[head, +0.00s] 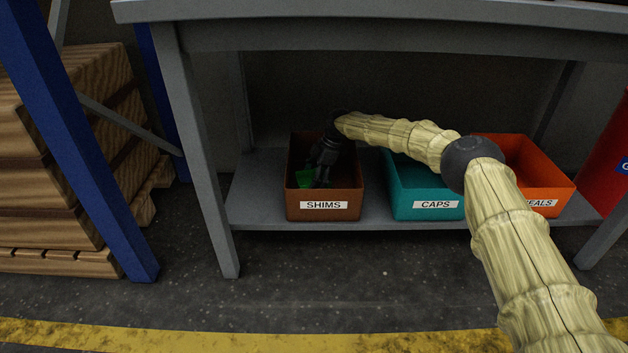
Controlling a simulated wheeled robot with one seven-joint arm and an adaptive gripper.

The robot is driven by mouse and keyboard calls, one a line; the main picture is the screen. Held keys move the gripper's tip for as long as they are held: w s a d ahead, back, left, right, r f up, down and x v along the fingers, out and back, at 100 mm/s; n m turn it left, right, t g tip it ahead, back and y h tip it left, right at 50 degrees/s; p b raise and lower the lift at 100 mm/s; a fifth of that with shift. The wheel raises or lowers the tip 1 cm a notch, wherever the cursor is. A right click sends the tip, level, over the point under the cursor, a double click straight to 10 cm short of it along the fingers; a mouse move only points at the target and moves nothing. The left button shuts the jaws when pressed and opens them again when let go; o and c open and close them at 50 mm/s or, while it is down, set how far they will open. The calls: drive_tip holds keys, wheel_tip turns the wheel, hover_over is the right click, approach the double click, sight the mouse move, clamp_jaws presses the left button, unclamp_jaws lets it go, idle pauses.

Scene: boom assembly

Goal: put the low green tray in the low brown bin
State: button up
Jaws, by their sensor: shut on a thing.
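The low brown bin (291,206), labelled SHIMS, stands at the left on the lower shelf under the workbench. My gripper (318,180) points down inside the opening of this bin. The green tray (304,179) shows as a small green patch at the gripper's fingers, within the bin's walls. My gripper is shut on the tray. Much of the tray is hidden by the fingers and the bin's front wall. I cannot tell whether the tray touches the bin floor.
A teal bin (400,201) labelled CAPS and an orange bin (555,188) stand to the right on the same shelf (258,212). The bench top (400,14) hangs over the bins. A grey bench leg (208,170) and a blue post (85,150) stand at the left, near stacked wood (35,205).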

drive_tip(key=shift+f+p, duration=0.35)
drive_tip(key=shift+f, duration=0.25)
drive_tip(key=o, duration=1.1)
drive_tip(key=shift+c, duration=0.2)
drive_tip(key=shift+r, duration=0.1)
drive_tip(key=shift+r+b, duration=0.45)
drive_tip(key=shift+b, duration=0.05)
drive_tip(key=p+v, duration=0.7)
drive_tip(key=v, duration=0.5)
drive_tip(key=shift+d, duration=0.1)
